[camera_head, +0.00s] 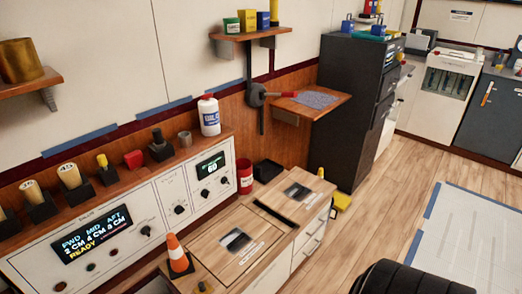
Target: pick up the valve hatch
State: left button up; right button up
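Two square wooden panels are set into the top of a low cabinet in the middle of the head view. The nearer panel (212,259) has a dark recessed patch and a small white label. The farther panel (318,184) also has a dark patch and a label. Both lie flat. The labels are too small to read, so I cannot tell which panel is the valve hatch. Neither of my grippers is in view.
An orange cone (177,252) stands at the nearer panel's left edge. A red can (244,176) and a black tray (267,171) sit behind the panels. A white control console (120,235) runs along the left. Wooden floor (385,205) is open to the right.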

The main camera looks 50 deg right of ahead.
aim_at(296, 196)
jog(key=l+u, duration=0.1)
jog(key=l, duration=0.5)
jog(key=l+u, duration=0.15)
jog(key=l, duration=0.45)
jog(key=k+l+u, duration=0.1)
jog(key=l, duration=0.5)
jog(key=k+l+u, duration=0.1)
jog(key=l, duration=0.5)
jog(key=k+l, duration=0.1)
jog(key=l, duration=0.85)
jog(key=k+l, duration=0.15)
jog(key=l, duration=0.35)
jog(key=k+l, duration=0.1)
jog(key=l, duration=0.35)
